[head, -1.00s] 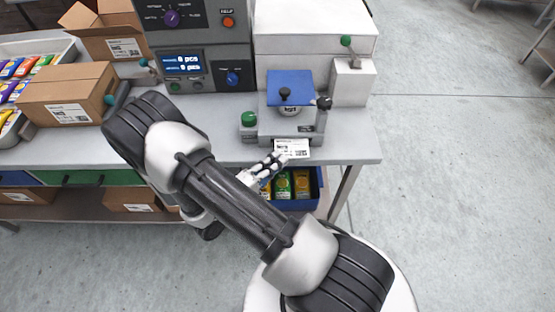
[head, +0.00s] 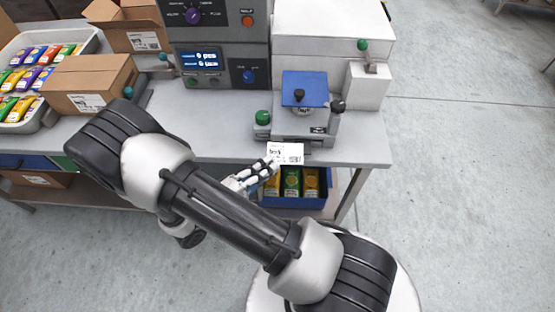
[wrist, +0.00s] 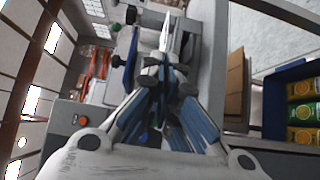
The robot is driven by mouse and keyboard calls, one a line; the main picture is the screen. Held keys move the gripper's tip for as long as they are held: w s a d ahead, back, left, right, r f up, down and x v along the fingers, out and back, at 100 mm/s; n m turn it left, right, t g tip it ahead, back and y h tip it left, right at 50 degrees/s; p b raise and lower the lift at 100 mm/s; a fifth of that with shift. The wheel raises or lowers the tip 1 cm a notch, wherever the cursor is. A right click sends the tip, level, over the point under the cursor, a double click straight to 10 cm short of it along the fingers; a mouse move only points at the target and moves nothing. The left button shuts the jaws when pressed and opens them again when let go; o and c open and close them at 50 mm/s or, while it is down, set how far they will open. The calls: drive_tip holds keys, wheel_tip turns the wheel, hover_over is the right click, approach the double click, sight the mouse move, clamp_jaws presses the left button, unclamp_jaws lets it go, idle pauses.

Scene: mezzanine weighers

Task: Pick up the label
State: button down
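The label (head: 287,153) is a small white printed slip. In the head view it is at the bench's front edge, just below the blue-topped label device (head: 305,122). My gripper (head: 273,165) is at its lower left corner, with the fingertips closed together on it. In the wrist view the fingers (wrist: 165,78) are together, and the label (wrist: 165,34) shows as a thin white sliver, nearly edge-on, beyond the tips.
A blue bin (head: 296,202) of yellow and green packets sits under the bench top, close to my gripper. A grey scale unit (head: 215,60), a white box (head: 330,40) and cardboard boxes (head: 88,88) stand on the bench. Floor at right is clear.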

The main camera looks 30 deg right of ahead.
drive_tip(key=s+a+r, duration=0.1)
drive_tip(key=a+r, duration=0.1)
drive_tip(key=a, duration=0.4)
drive_tip(key=shift+a+r+p, duration=0.15)
drive_tip(key=shift+a+p, duration=0.05)
drive_tip(key=shift+p, duration=0.1)
drive_tip(key=shift+s, duration=0.1)
